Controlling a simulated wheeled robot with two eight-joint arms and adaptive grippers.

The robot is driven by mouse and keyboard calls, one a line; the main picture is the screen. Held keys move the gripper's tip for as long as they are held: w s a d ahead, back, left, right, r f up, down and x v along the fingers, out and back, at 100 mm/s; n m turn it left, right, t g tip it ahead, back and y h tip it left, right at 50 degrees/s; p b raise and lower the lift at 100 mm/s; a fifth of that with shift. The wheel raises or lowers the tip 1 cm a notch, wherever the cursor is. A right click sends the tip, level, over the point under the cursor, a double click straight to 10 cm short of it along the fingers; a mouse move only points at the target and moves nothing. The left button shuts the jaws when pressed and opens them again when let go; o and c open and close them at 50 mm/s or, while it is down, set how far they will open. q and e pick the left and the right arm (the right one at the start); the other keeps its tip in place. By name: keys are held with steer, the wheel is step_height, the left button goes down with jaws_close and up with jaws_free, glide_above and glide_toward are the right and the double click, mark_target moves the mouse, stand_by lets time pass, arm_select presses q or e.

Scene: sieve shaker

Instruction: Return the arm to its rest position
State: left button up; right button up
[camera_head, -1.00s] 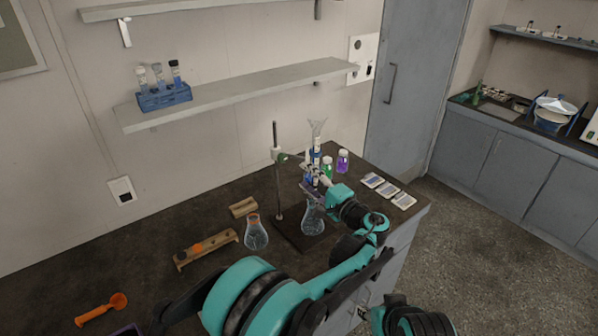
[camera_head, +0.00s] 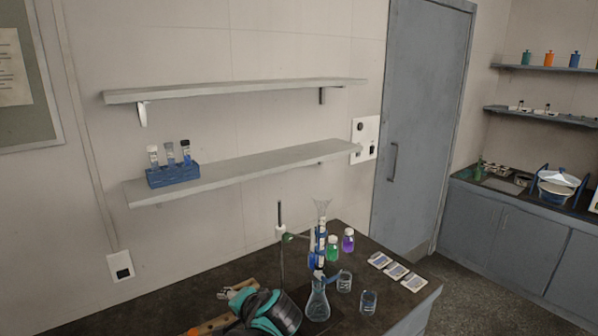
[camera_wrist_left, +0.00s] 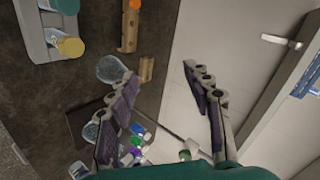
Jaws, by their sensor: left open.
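My left gripper (camera_head: 232,293) is low in the head view, over the bench and left of the burette stand (camera_head: 282,240). In the left wrist view its two jaws (camera_wrist_left: 160,76) are spread with nothing between them. A conical flask (camera_head: 318,303) stands below the burette at the stand, apart from the gripper. My left arm hides part of the wooden rack (camera_head: 214,325). The rack also shows in the left wrist view (camera_wrist_left: 129,32), near a clear flask (camera_wrist_left: 112,69). My right gripper is not in view.
Two beakers (camera_head: 343,281) (camera_head: 368,303), a green bottle (camera_head: 333,248) and a purple bottle (camera_head: 347,241) stand right of the stand. Flat packs (camera_head: 396,270) lie near the bench's right side. A wall shelf (camera_head: 240,173) holding a blue tube rack (camera_head: 172,176) is above the bench.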

arm_select(q)
steer(key=s+a+f+n+h, duration=0.1)
steer(key=s+f+n+h, duration=0.2)
steer(key=s, duration=0.7)
steer(key=s+a+f+n+g+h+b, duration=0.1)
steer(key=s+f+n+h, duration=0.2)
steer(key=s+f, duration=0.3)
steer(key=s, duration=0.5)
steer(key=shift+f+h, duration=0.3)
steer(key=shift+f, duration=0.05)
